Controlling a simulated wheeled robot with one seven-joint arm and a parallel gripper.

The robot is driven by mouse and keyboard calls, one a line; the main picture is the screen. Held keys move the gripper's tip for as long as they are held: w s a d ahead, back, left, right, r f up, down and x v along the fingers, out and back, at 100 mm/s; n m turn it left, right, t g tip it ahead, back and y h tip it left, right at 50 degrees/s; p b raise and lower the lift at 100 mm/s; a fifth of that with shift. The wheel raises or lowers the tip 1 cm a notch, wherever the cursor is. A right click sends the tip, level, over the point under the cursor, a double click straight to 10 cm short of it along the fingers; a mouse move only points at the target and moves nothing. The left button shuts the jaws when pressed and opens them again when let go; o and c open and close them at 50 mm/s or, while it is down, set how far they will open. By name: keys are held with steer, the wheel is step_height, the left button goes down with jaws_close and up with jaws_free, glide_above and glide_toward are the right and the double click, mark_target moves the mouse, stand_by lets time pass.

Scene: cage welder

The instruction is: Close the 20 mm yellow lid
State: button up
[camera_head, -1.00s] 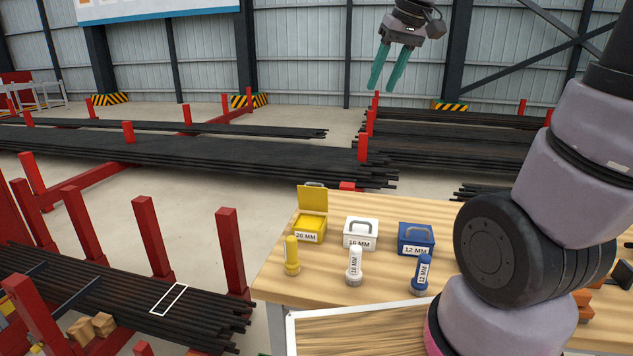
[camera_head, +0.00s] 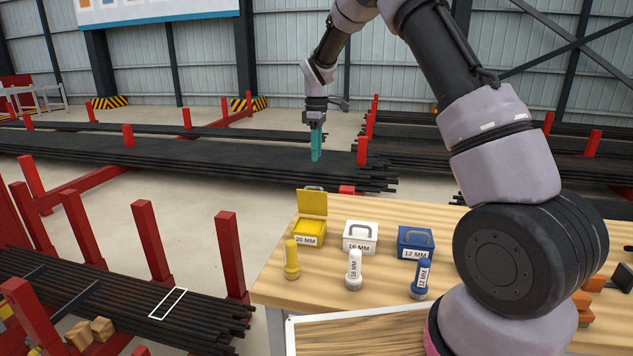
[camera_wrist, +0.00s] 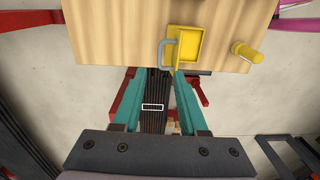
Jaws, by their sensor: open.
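The 20 mm box (camera_head: 309,233) is yellow and sits at the left end of the wooden table. Its yellow lid (camera_head: 312,203) stands open, upright at the back of the box, with a handle at its far side. In the wrist view the box (camera_wrist: 188,44) shows from above, with the lid (camera_wrist: 171,48) and grey handle on its left. My gripper (camera_head: 316,160) points down with its teal fingers above and behind the box, apart from it. In the wrist view the fingers (camera_wrist: 153,103) are spread and empty.
A yellow cylinder (camera_head: 291,259) stands in front of the yellow box. A white 16 mm box (camera_head: 360,237) and a blue 12 mm box (camera_head: 415,242) stand to the right, both shut. White (camera_head: 354,269) and blue (camera_head: 421,279) cylinders stand before them.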

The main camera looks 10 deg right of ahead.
glide_toward(314, 199)
steer(key=w+f, duration=0.2)
steer(key=f, duration=0.1)
steer(key=w+d+f, duration=0.1)
steer(key=f, duration=0.1)
steer(key=shift+f, duration=0.1)
jaws_close()
stand_by(1.3)
